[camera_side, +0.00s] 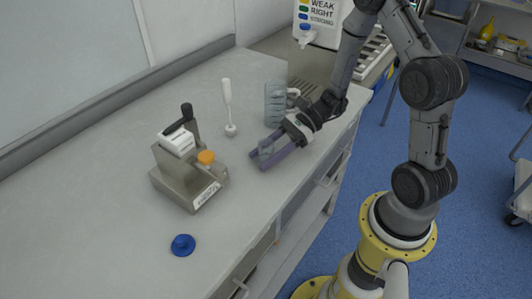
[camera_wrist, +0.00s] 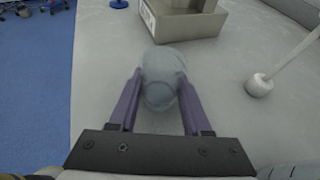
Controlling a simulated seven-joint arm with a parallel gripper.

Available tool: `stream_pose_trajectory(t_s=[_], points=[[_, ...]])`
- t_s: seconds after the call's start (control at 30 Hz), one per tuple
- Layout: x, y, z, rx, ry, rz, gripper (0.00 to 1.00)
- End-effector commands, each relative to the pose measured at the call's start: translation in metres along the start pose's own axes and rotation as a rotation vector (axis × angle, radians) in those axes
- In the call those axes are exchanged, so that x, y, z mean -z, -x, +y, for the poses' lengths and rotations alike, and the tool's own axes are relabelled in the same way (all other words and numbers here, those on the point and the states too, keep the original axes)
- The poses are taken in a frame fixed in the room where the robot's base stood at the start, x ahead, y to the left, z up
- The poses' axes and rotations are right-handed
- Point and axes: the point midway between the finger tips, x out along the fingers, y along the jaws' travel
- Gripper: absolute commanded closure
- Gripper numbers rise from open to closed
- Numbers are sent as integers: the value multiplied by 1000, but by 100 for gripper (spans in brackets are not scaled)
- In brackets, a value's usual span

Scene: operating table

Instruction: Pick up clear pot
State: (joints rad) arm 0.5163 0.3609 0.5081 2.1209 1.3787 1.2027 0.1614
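The clear pot (camera_wrist: 163,80) is translucent and sits between the two purple fingers of my gripper (camera_wrist: 160,92) in the wrist view. In the side view my gripper (camera_side: 270,150) is low over the grey table, right of the metal stand, with the faint pot (camera_side: 266,147) between its fingers. The fingers are apart, one on each side of the pot, and their tips lie close to its sides. Whether they touch it is hard to tell. The pot's base is partly hidden.
A clear ribbed cylinder (camera_side: 274,103) stands just behind my gripper. A white-handled tool (camera_side: 228,105) stands upright on the table. A metal stand (camera_side: 190,178) with an orange cap (camera_side: 206,157) is to the left, and a blue cap (camera_side: 183,245) lies in front.

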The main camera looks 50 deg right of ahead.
Motion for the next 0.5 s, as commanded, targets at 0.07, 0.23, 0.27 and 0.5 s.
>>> stream_pose_trajectory(t_s=[0.07,0.23,0.27,0.5], points=[[0,0,0,0,0,0,69],[0,0,0,0,0,0,99],[0,0,0,0,0,0,100],[0,0,0,0,1,0,100]])
